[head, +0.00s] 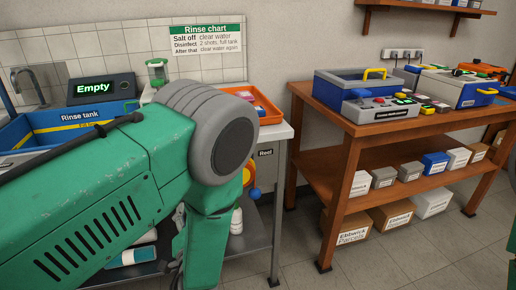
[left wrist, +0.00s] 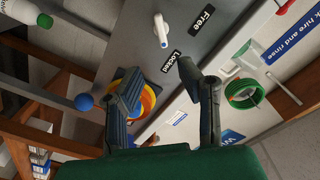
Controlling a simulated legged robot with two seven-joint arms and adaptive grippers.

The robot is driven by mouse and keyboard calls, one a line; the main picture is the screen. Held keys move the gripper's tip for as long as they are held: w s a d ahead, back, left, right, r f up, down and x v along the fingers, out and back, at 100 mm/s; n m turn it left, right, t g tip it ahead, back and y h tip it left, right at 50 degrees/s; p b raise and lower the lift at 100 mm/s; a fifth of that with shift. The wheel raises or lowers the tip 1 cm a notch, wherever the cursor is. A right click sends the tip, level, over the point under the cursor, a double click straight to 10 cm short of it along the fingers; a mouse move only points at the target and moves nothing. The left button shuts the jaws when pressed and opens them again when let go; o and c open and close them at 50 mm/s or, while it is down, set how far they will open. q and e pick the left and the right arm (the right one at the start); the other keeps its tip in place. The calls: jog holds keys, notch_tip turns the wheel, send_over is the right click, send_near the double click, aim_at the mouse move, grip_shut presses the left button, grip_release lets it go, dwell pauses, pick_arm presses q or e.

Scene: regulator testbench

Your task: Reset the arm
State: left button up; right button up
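My left arm (head: 110,190) crosses the head view from the left, bends at a grey joint and points down in front of the bench. It hides its own gripper there. In the left wrist view my left gripper (left wrist: 166,92) has its two dark fingers spread, with nothing between them. Beyond them is a grey panel (left wrist: 195,95) with a white lever (left wrist: 161,30) and the labels "Free" (left wrist: 203,20) and "Locked" (left wrist: 178,61). My right gripper is in neither view.
A yellow-orange round thing (left wrist: 149,101) and blue ball (left wrist: 84,102) are near the left finger; contact is unclear. A green coil (left wrist: 243,93) lies right. The rinse tank (head: 30,126) and orange tray (head: 268,113) are on the bench. A wooden table (head: 350,126) stands right, with open floor before it.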

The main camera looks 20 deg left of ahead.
pick_arm(q)
jog(key=s+a+f+g+h+p, duration=0.1)
jog(key=s+a+f+g+h, duration=0.15)
jog(key=s+f+g, duration=0.35)
jog(key=s+d+f+g+h, duration=0.1)
jog(key=s+f+g+h, duration=0.1)
jog(key=s, duration=0.6)
jog(key=s+d+f+n+g+h+p, duration=0.1)
jog(key=s+d+f+g+h, duration=0.1)
jog(key=s, duration=0.6)
jog(key=s+d+f+n+g+h, duration=0.1)
jog(key=s+f+g+h, duration=0.1)
jog(key=s, duration=0.5)
jog(key=f+g, duration=0.1)
jog(key=g, duration=0.1)
jog(key=shift+s+d+f+g+h+p, duration=0.3)
jog(key=shift+s+f+g+h+p, duration=0.05)
jog(key=shift+s+f+g, duration=0.05)
